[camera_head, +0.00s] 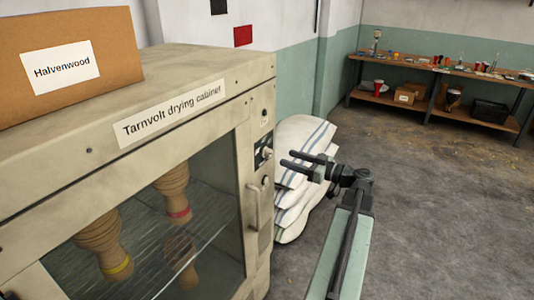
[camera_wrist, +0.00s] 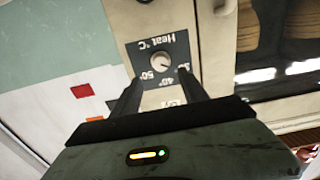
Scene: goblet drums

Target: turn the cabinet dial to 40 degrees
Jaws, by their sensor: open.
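The drying cabinet (camera_head: 180,125) stands at the left, with a label reading Tarnvolt drying cabinet. Its dial (camera_wrist: 162,63) is a round, pale knob on a dark plate marked Heat °C, which shows upside down in the wrist view. The marks 50° and 40° are legible beside the knob; another is partly covered. A short dark line shows on the knob's lower right, but its exact setting is too small to tell. The dial (camera_head: 267,153) also shows in the head view. My gripper (camera_head: 288,159) is open and empty, its fingers pointing toward the dial plate, apparently apart from it.
The cabinet's door handle (camera_head: 253,207) sticks out below the dial. Folded striped sacks (camera_head: 297,190) are stacked just behind my gripper. A cardboard box (camera_head: 105,85) rests on the cabinet. Open floor (camera_head: 430,220) lies to the right, before a wooden workbench (camera_head: 455,70).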

